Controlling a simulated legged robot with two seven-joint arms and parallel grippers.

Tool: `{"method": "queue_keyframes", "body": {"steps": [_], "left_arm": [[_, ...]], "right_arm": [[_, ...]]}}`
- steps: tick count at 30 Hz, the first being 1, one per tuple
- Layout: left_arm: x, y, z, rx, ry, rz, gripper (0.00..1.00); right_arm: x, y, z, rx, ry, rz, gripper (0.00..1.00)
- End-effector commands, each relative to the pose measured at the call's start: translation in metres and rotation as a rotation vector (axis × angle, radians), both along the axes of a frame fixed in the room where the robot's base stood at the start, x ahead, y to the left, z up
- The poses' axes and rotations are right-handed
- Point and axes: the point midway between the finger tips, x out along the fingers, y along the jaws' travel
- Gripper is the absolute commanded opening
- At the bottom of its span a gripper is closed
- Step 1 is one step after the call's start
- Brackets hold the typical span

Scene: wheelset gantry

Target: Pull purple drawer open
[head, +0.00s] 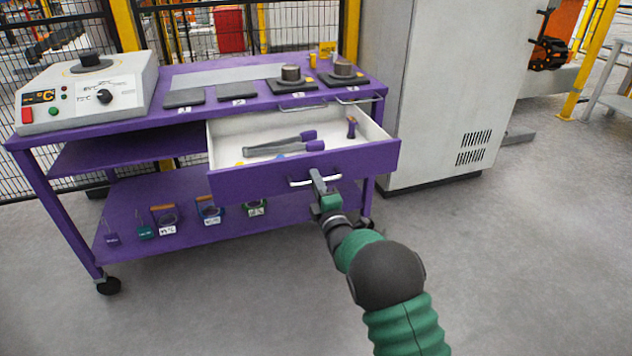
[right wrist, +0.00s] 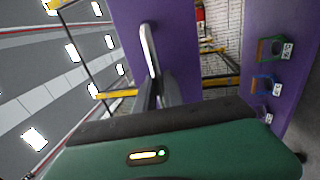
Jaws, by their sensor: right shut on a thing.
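The purple drawer (head: 270,178) of the purple cart is pulled out in the head view. Its white inside shows, with purple-handled grey tongs (head: 280,147) and a small purple item (head: 351,127) in it. My right gripper (head: 318,180) is at the drawer's silver handle (head: 300,183) and is shut on it. In the right wrist view, the handle (right wrist: 149,50) stands upright in the picture against the purple drawer front (right wrist: 180,30), with the gripper fingers (right wrist: 160,92) at its lower part. My left gripper is not in view.
The purple cart (head: 75,215) carries a heater with a knob (head: 90,90), dark plates (head: 238,91) and metal cylinders (head: 291,73) on top. Several tagged items (head: 165,218) lie on its lower shelf. A grey cabinet (head: 440,90) stands close on the right. The floor in front is clear.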

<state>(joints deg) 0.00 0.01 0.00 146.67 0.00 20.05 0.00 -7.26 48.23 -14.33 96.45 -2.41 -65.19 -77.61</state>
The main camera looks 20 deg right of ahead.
Motion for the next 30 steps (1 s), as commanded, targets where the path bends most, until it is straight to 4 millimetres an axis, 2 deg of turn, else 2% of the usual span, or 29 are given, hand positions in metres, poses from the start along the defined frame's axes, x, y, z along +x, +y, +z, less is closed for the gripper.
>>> {"method": "queue_keyframes", "body": {"steps": [1, 4, 5, 9, 10, 20, 23, 26, 30], "left_arm": [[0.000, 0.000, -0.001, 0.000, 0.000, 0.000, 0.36], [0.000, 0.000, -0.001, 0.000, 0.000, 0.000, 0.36], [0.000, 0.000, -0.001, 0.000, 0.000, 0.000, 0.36], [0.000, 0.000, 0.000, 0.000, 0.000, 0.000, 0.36], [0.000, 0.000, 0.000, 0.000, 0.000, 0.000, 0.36], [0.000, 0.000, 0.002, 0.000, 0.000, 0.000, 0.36], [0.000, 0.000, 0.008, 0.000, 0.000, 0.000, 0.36], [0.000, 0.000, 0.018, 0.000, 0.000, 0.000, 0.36], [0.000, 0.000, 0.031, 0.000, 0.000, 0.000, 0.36]], "right_arm": [[0.000, 0.001, -0.006, 0.000, 0.012, 0.002, 0.00], [0.000, 0.001, -0.006, -0.001, 0.012, 0.002, 0.00], [0.000, 0.001, -0.006, -0.001, 0.012, 0.002, 0.14], [-0.001, 0.001, -0.004, -0.001, 0.009, 0.002, 0.32], [-0.001, 0.001, -0.004, -0.001, 0.008, 0.002, 0.34], [-0.004, 0.000, 0.000, 0.000, 0.003, 0.001, 0.34], [-0.016, 0.000, -0.001, 0.000, 0.005, 0.001, 0.34], [-0.040, -0.001, -0.005, 0.000, 0.007, 0.001, 0.34], [-0.081, -0.002, -0.013, 0.000, 0.010, 0.000, 0.34]]}}
